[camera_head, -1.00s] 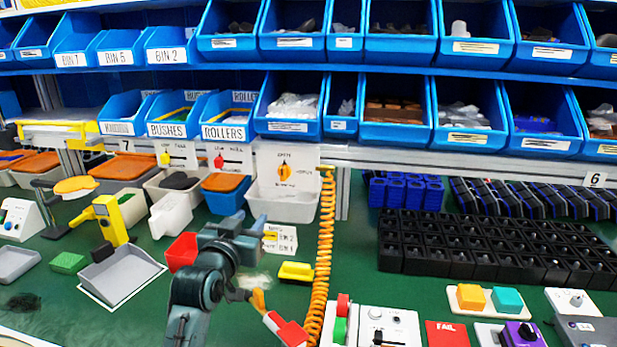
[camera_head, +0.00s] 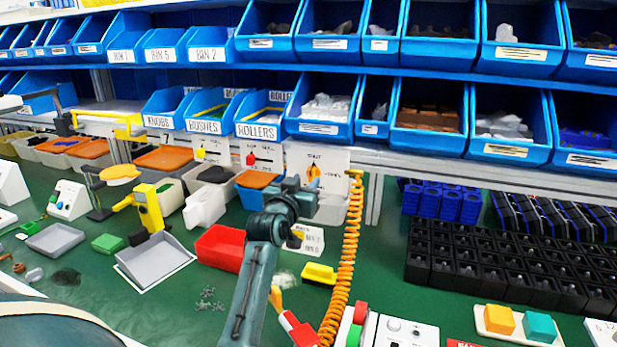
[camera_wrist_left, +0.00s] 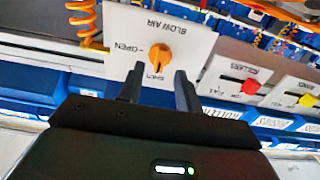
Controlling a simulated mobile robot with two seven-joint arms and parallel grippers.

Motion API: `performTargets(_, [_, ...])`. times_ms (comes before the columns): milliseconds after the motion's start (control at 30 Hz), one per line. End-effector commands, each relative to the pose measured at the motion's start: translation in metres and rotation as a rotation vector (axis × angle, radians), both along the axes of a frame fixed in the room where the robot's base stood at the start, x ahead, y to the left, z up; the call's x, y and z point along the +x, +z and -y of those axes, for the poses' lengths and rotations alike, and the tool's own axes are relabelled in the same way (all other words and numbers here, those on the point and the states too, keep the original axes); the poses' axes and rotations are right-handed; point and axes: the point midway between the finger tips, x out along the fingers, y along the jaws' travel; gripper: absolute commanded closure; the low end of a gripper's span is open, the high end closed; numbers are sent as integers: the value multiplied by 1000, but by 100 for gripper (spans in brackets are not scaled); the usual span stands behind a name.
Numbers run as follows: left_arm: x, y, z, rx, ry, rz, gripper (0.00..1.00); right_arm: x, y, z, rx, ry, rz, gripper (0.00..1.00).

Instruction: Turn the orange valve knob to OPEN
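The orange valve knob (camera_head: 313,171) is on a white BLOW AIR panel (camera_head: 334,163) below the bins. It also shows in the left wrist view (camera_wrist_left: 160,57), where the panel is upside down. Its pointer appears to be toward SHUT, with OPEN to the side. My left gripper (camera_head: 311,188) is just in front of the panel, near the knob, and partly hidden by its own arm in the head view. In the left wrist view its two fingers (camera_wrist_left: 158,88) are apart, with nothing between them, their tips just short of the knob. My right gripper is not in view.
An orange coiled hose (camera_head: 346,260) hangs right of the panel. Panels with a red slider (camera_head: 251,159) and a yellow slider (camera_head: 200,153) are to the left. A red bin (camera_head: 220,248) and a yellow block (camera_head: 319,274) are on the green table near my arm.

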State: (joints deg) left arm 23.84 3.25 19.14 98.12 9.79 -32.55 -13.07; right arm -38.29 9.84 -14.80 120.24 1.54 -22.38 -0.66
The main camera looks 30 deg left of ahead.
Motion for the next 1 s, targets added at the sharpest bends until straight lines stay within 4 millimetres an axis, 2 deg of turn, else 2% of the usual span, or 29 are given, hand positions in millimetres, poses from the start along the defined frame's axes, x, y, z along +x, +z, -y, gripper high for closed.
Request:
performTargets(100, [16, 1, -4, -1, 0, 1, 65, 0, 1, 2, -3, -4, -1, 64])
performTargets(200, [24, 1, -6, 0, 0, 1, 65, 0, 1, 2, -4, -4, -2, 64])
performTargets(600, [29, 0, -7, 1, 0, 1, 65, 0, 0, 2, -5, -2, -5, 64])
performTargets(1000, [29, 0, -7, 0, 1, 0, 98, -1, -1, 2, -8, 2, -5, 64])
